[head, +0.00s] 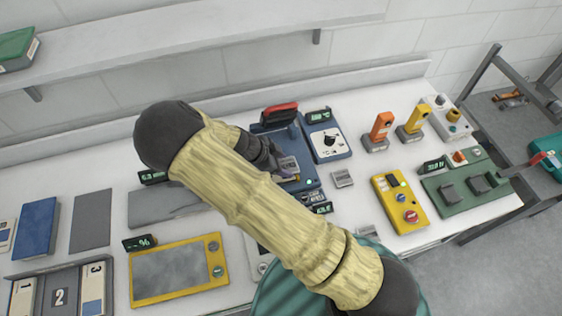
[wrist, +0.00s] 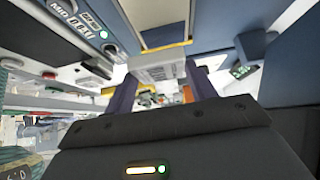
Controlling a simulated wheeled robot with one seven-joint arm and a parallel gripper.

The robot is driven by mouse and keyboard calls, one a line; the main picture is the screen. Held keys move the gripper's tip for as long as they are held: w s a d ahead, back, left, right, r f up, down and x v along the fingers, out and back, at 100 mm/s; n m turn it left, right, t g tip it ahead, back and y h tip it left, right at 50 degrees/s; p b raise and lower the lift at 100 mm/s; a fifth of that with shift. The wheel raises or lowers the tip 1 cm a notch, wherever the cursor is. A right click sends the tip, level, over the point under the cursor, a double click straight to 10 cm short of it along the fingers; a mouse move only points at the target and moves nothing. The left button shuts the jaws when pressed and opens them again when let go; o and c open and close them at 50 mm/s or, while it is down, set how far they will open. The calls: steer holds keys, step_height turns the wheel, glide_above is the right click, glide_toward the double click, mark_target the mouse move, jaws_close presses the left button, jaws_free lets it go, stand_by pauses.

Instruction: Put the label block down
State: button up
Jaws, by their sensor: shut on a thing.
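The label block (wrist: 155,68) is a small light grey block with faint lettering. In the wrist view it sits between the two dark fingers of my gripper (wrist: 160,88), which is shut on it. In the head view my gripper (head: 275,165) is above the blue device with the red handle (head: 308,182), and a grey block face (head: 288,166) shows at the fingertips. My arm hides part of the blue device and the bench below. I cannot tell whether the block touches the device.
A blue dial unit (head: 328,143) stands close to the right of my gripper. A yellow-framed panel (head: 180,268) is at the front left. A shelf (head: 180,35) runs above.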

steer(key=shift+w, duration=0.25)
steer(key=shift+w+a, duration=0.1)
steer(key=shift+w+r+p, duration=0.1)
steer(key=shift+w+p, duration=0.25)
step_height(320, 180, down, 3)
steer(key=shift+p, duration=1)
steer(key=shift+f, duration=0.35)
steer(key=shift+s, duration=0.1)
steer(key=shift+f, duration=0.1)
steer(key=o, duration=1)
steer(key=shift+a, duration=0.1)
